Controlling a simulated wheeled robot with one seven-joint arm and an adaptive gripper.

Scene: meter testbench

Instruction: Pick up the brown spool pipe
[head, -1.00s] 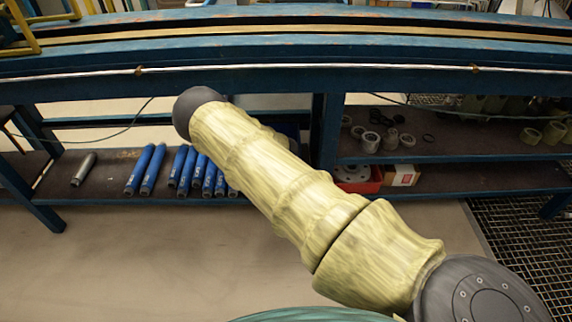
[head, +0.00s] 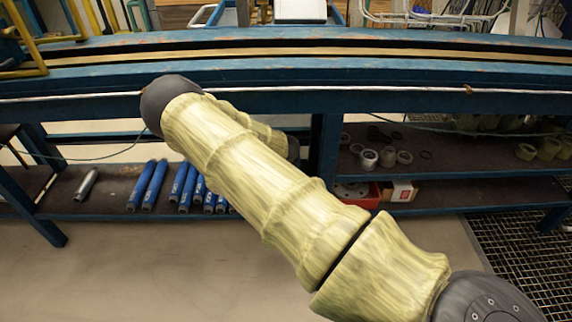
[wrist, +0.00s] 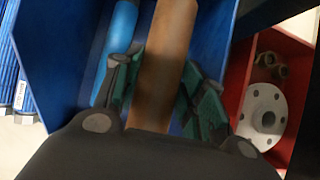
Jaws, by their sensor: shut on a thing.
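The brown spool pipe (wrist: 166,60) shows in the wrist view as a plain brown cylinder running from the top edge down to my gripper. My gripper (wrist: 160,88) has its green-padded fingers on either side of the pipe and is shut on it. The pipe's lower end is hidden behind the gripper body, and its upper end is cut off by the frame. In the head view the pipe and gripper are hidden behind my yellowish arm.
In the wrist view, a blue bin (wrist: 62,75) holding a light blue cylinder (wrist: 118,45) lies around the pipe. A red bin (wrist: 290,60) with a grey flange (wrist: 264,115) is close at right. The blue bench (head: 420,100) has lower shelves with blue cylinders (head: 148,185).

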